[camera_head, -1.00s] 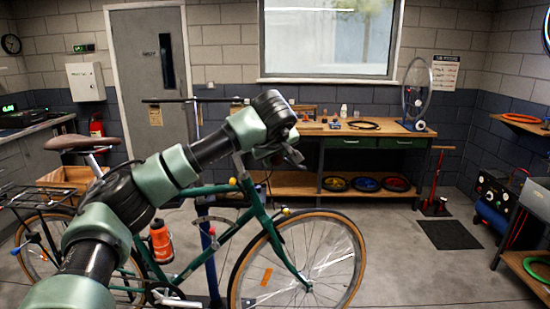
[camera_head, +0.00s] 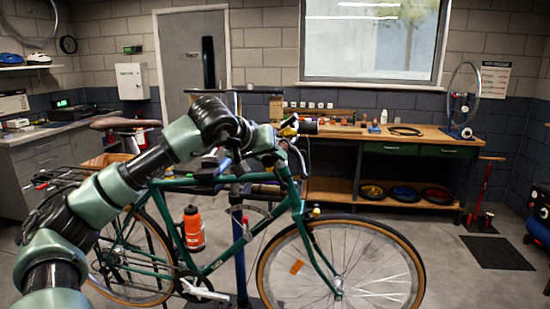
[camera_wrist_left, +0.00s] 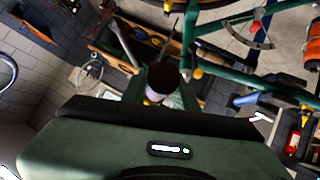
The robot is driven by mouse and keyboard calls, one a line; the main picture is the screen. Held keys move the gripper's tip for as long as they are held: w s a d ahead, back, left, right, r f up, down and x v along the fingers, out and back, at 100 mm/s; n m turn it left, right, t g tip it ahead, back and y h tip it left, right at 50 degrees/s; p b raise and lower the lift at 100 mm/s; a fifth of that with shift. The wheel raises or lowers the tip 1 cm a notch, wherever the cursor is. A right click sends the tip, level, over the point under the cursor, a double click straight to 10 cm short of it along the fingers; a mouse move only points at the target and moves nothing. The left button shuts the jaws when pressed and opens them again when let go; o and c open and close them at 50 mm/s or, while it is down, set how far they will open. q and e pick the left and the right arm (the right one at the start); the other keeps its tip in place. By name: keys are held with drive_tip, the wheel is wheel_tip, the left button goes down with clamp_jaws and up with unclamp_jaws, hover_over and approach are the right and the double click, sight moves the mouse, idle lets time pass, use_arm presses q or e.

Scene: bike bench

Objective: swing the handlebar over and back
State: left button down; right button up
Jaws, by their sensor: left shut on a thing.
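A green bicycle (camera_head: 236,250) stands side-on in front of me in the head view, its front wheel to the right. Its handlebar (camera_head: 302,160) is at the top of the front end, partly hidden by my left arm. My left gripper (camera_head: 287,131) is at the handlebar and shut on it, near a dark grip (camera_head: 308,127). The front wheel (camera_head: 340,268) looks roughly in line with the frame. My right gripper is out of view.
A wooden workbench (camera_head: 350,130) with small items and wheels on its lower shelf stands behind the bike. A blue stand post (camera_head: 240,265) is at the frame. An orange bottle (camera_head: 193,229) is on the frame.

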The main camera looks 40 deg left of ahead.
use_arm(q)
drive_tip(key=c, duration=1.1)
unclamp_jaws()
drive_tip(key=b+v, duration=0.1)
drive_tip(key=v, duration=0.6)
drive_tip(key=shift+s+r, duration=0.2)
drive_tip(key=shift+s, duration=0.1)
drive_tip(key=shift+d, duration=0.1)
